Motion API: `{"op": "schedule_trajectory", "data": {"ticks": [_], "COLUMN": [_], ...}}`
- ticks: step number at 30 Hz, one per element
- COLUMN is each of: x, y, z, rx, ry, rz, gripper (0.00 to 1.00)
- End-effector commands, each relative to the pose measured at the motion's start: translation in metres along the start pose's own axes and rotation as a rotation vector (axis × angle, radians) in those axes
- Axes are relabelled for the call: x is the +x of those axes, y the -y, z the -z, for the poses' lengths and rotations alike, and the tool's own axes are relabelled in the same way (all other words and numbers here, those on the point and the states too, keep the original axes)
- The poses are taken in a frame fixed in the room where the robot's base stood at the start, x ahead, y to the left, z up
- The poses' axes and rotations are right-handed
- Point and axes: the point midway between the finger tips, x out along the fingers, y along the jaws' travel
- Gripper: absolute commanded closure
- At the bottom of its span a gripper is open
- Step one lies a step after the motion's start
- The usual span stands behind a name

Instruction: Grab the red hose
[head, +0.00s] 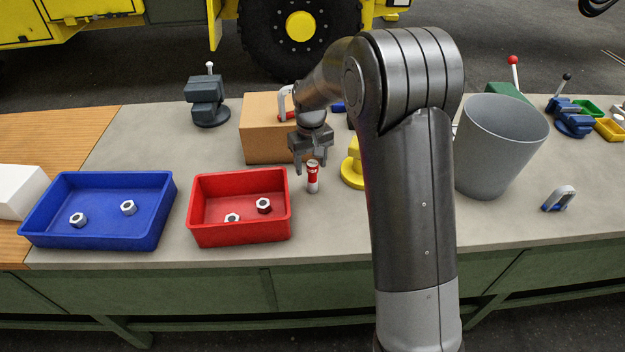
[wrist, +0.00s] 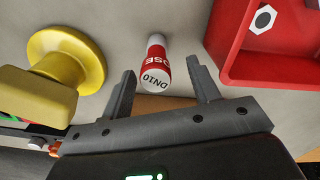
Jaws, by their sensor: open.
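The red hose (head: 312,177) is a short red and white cylinder standing upright on the grey bench, just right of the red bin. In the wrist view the hose (wrist: 157,66) shows the letters "OSE" and "DN10" and lies between and beyond the fingertips. My gripper (head: 311,168) is open, pointing down, above and around the top of the hose. In the wrist view my gripper's fingers (wrist: 160,75) are apart, with a gap on each side of the hose; I see no contact.
A red bin (head: 240,230) and a blue bin (head: 95,242) with nuts stand to the left. A yellow object (head: 352,172) stands close on the right. A cardboard box (head: 262,142) is behind. A grey bucket (head: 495,150) stands farther right.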

Motion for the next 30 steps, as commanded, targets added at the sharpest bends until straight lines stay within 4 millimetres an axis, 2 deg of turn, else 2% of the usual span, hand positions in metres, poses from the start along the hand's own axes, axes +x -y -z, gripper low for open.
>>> {"op": "schedule_trajectory", "data": {"ticks": [9, 13, 19, 30], "x": [0.043, 0.051, 0.051, 0.051], "y": [-0.005, -0.005, -0.005, -0.005], "z": [0.0, 0.0, 0.0, 0.0], "rx": [0.0, 0.0, 0.0, 0.0], "ry": [0.002, 0.001, 0.0, 0.0], "rz": [0.0, 0.0, 0.0, 0.0], "gripper": [0.44, 0.44, 0.44, 0.74]}}
